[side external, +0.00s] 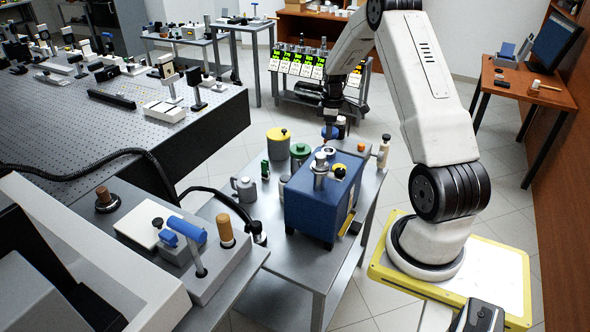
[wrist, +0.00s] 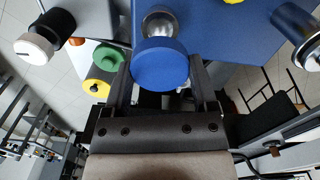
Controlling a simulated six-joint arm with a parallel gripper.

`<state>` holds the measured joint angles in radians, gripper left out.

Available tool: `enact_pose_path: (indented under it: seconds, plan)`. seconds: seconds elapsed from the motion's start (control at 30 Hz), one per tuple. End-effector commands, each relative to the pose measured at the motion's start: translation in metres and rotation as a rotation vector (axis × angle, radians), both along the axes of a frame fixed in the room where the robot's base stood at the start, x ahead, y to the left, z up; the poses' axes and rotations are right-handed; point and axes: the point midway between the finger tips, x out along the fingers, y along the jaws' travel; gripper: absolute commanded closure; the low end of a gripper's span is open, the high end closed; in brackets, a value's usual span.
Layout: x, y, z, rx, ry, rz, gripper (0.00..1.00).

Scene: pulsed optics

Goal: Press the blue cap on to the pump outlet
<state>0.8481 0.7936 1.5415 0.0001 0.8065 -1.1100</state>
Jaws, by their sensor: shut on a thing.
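The blue cap (wrist: 160,66) sits between the two fingers of my gripper (wrist: 158,88) in the wrist view, which are shut on it. In the side view my gripper (side external: 331,118) is above the far side of the blue pump (side external: 312,212), with a small blue spot of the cap (side external: 329,131) below it. The pump's top carries metal fittings (side external: 320,167) and a black knob on a yellow base. In the wrist view a round metal fitting (wrist: 164,22) shows just beyond the cap, partly hidden by it. I cannot tell whether they touch.
The pump stands on a grey metal cart (side external: 264,206). A black hose runs to the cart's left. An optical table (side external: 120,120) fills the left.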

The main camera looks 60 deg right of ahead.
Motion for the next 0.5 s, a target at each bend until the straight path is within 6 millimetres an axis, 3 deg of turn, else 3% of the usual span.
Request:
enact_pose_path:
  seconds: [0.5]
  plan:
    - [0.000, 0.000, -0.028, 0.000, 0.000, 0.000, 0.96]
